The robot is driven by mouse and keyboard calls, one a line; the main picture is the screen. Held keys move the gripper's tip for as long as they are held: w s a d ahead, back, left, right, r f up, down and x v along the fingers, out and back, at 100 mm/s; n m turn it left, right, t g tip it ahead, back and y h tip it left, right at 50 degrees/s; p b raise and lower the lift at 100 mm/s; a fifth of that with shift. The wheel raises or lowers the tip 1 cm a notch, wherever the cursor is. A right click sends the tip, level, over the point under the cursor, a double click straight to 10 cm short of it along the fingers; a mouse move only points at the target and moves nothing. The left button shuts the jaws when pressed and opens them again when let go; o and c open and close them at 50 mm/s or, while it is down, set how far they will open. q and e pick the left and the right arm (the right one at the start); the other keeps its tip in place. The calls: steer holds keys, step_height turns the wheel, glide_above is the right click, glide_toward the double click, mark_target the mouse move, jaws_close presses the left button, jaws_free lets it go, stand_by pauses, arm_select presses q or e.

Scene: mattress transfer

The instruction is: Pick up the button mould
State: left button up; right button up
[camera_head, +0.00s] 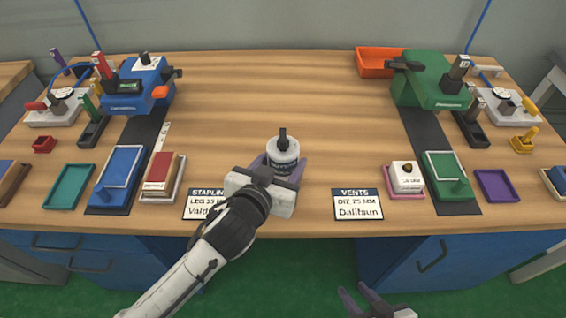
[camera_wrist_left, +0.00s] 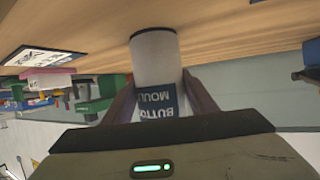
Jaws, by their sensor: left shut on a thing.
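The button mould (camera_head: 284,148) is a pale cylinder with a dark knob on top and a dark label band, near the middle of the table. It stands upright. My left gripper (camera_head: 281,168) is shut on it, one finger on each side. In the left wrist view the button mould (camera_wrist_left: 155,60) sits between the fingers, its blue label upside down. Whether its base touches the table I cannot tell. My right gripper (camera_head: 362,298) is low at the front, below the table edge, its fingers apart and empty.
Label cards lie at the front, STAPLING (camera_head: 207,204) and VENTS (camera_head: 358,204). A blue press (camera_head: 140,88) stands left and a green press (camera_head: 432,84) right, with small trays around them. An orange tray (camera_head: 379,63) is at the back. The table's middle is clear.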

mark_target(283, 135)
arm_select(q)
step_height(283, 135, up, 10)
steer(key=shift+r+p, duration=0.2)
steer(key=shift+p, duration=0.3)
steer(key=shift+f, duration=0.1)
steer(key=shift+f+b, duration=0.3)
steer(key=shift+f, duration=0.2)
steer(key=shift+f+b, duration=0.4)
steer(key=shift+f, duration=0.3)
steer(key=shift+f+b, duration=0.55)
steer(key=shift+f, duration=0.5)
steer(key=shift+f+b, duration=0.35)
steer(key=shift+f, duration=0.3)
steer(key=shift+f+b, duration=0.4)
steer(key=shift+f, duration=0.35)
steer(key=shift+f+b, duration=0.55)
steer(key=shift+f, duration=0.45)
